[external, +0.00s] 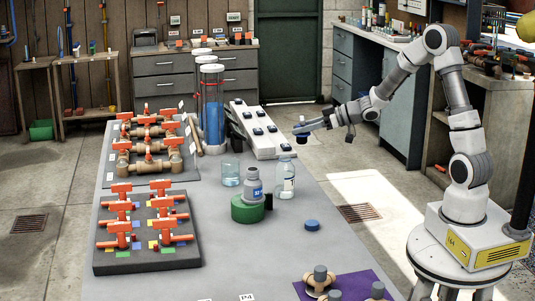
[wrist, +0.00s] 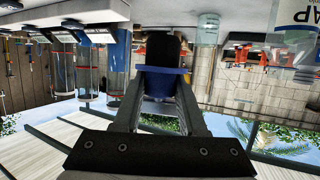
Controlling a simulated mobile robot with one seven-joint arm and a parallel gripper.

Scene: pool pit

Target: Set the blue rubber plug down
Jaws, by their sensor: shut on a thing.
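My gripper (external: 308,128) is above the table's right edge, to the right of the white stepped rack. It is shut on the blue rubber plug (external: 301,139), which hangs below the fingertips, apart from the table. In the wrist view my gripper (wrist: 162,82) has a finger on each side of the blue plug (wrist: 165,70). A dark block (wrist: 166,47) shows just beyond the plug there; I cannot tell whether it is part of it. A flat blue disc (external: 312,225) lies alone on the grey table (external: 260,270).
The white rack (external: 265,148) carries several dark pieces. A glass jar (external: 286,180), a beaker (external: 231,174) and a grey bottle on a green round base (external: 247,209) stand mid-table. Tall blue cylinders (external: 211,108) and valve boards (external: 148,262) are left. Table around the blue disc is clear.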

